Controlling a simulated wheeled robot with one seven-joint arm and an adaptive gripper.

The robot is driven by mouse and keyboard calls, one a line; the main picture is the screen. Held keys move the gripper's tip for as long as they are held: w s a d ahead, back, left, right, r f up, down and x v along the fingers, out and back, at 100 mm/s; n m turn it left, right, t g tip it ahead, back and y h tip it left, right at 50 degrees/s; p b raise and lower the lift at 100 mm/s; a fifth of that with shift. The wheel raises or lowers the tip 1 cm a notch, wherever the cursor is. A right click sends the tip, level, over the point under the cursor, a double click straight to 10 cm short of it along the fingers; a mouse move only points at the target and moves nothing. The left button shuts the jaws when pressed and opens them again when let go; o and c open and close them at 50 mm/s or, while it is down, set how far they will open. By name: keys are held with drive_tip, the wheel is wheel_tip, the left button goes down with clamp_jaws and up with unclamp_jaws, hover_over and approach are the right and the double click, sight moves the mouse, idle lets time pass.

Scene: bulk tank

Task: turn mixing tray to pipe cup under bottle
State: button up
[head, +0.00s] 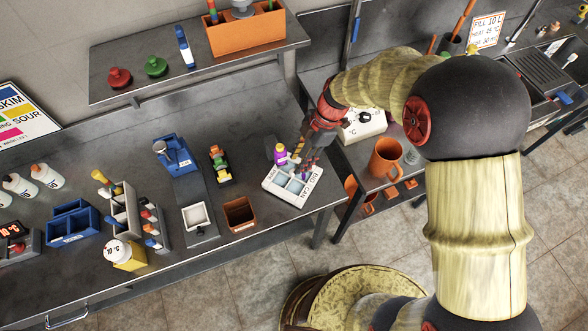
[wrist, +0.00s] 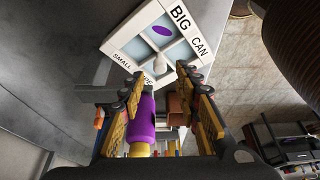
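The white mixing tray (head: 272,188) sits near the right front edge of the bench, with "BIG CAN" on its right side. In the wrist view the tray (wrist: 207,67) shows several square cups, a pale centre knob (wrist: 160,64) and a "SMALL" label; another label is partly hidden by my fingers. A purple patch (wrist: 162,31) lies in one cup. The purple bottle (head: 280,152) is at the tray's back left; it also shows beside my left finger in the wrist view (wrist: 141,126). My gripper (head: 298,168) is open over the tray, fingertips apart (wrist: 159,76), short of the knob.
A brown box (head: 240,214), a blue stand (head: 180,155) and a toy-like coloured item (head: 220,164) stand left of the tray. An orange mug (head: 385,158) and a white box (head: 362,127) are on the lower table to the right. Bench left of the tray is crowded.

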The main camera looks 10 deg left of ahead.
sight(293, 170)
drive_tip(key=x, duration=0.6)
drive_tip(key=shift+a+f, duration=0.1)
drive_tip(key=shift+f, duration=0.15)
drive_tip(key=shift+c, duration=1.1)
clamp_jaws()
